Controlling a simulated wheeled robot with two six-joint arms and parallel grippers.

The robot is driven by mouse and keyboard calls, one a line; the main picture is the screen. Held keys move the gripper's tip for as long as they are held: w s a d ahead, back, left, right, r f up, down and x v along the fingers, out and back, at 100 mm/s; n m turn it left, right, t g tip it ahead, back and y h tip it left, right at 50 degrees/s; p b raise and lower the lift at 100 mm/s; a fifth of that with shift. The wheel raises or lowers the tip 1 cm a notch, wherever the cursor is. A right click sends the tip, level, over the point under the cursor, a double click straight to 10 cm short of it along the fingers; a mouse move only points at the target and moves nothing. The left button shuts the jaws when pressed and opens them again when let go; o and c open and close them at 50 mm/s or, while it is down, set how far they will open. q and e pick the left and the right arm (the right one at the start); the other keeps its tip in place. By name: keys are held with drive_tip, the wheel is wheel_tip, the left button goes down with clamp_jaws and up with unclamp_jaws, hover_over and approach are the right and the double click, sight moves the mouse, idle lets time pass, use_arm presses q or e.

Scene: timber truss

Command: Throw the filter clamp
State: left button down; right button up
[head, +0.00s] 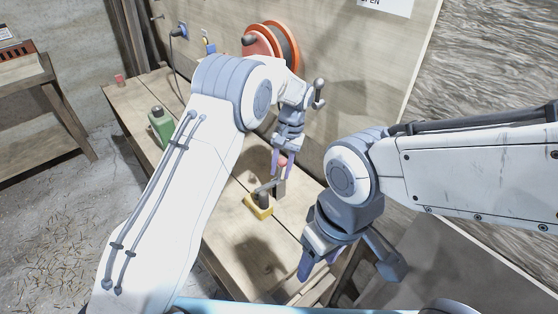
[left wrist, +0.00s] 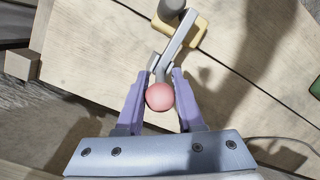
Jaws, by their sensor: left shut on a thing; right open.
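The filter clamp has a yellow base (head: 258,207) on the wooden bench, with a grey lever (left wrist: 178,45) ending in a red ball knob (head: 282,163). The knob (left wrist: 160,97) sits between the purple fingers of my left gripper (left wrist: 164,76), which is shut on the lever's knob end. In the head view my left gripper (head: 281,164) points down over the clamp, and the knob is partly hidden by its fingers. My right gripper (head: 347,268) is open and empty, lower right of the clamp, near the bench's right part.
A green bottle-like object (head: 160,125) and a small red block (head: 119,80) stand toward the bench's far left end. A red-orange reel (head: 271,46) is on the wooden wall behind. A side table (head: 30,75) stands at left. Bare bench surrounds the clamp.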

use_arm(q)
drive_tip(key=shift+w, duration=0.1)
drive_tip(key=c, duration=0.6)
unclamp_jaws()
